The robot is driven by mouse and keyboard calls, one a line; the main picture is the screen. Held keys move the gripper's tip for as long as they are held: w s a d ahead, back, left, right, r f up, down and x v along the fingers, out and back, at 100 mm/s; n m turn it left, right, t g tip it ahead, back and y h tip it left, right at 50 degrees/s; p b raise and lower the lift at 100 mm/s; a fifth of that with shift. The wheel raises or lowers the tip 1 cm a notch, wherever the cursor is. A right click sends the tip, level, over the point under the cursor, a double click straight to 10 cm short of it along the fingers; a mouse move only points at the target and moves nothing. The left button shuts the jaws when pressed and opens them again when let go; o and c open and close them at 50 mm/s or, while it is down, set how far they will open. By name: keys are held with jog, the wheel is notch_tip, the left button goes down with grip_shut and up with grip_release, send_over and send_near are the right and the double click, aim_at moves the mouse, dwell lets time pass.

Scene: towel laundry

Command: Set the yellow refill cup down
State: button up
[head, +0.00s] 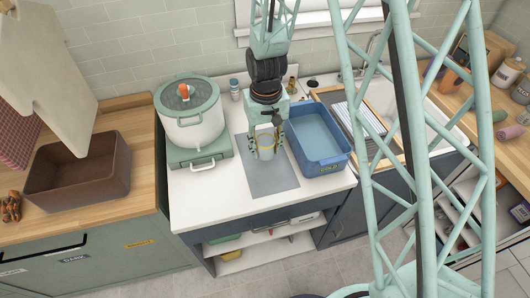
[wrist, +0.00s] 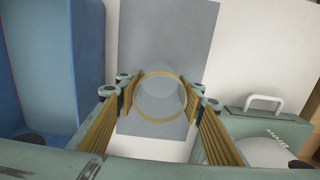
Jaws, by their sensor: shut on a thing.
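The refill cup (wrist: 161,97) is clear with a yellow rim, and it shows between my fingers in the wrist view. My gripper (head: 266,146) is shut on the cup, one finger on each side. In the head view the cup (head: 266,153) is partly hidden by the fingers, and it is over the grey mat (head: 270,184) on the white counter. The mat also fills the middle of the wrist view (wrist: 168,35). I cannot tell whether the cup's base touches the mat.
A blue basin (head: 320,140) marked "COLD" stands close on the right. A white pot (head: 191,116) with a green-rimmed lid sits on a green base to the left. Small bottles (head: 234,90) stand behind. The front of the mat and the white counter (head: 210,200) beside it are clear.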

aim_at(265, 152)
jog(key=shift+w, duration=0.1)
jog(key=shift+w+a, duration=0.1)
jog(key=shift+w, duration=0.1)
jog(key=shift+f, duration=0.25)
jog(key=shift+w+f, duration=0.1)
jog(key=shift+f, duration=1.45)
jog(key=shift+f, duration=0.15)
jog(key=o, duration=0.8)
jog(key=shift+c, duration=0.2)
jog(key=shift+r, duration=0.2)
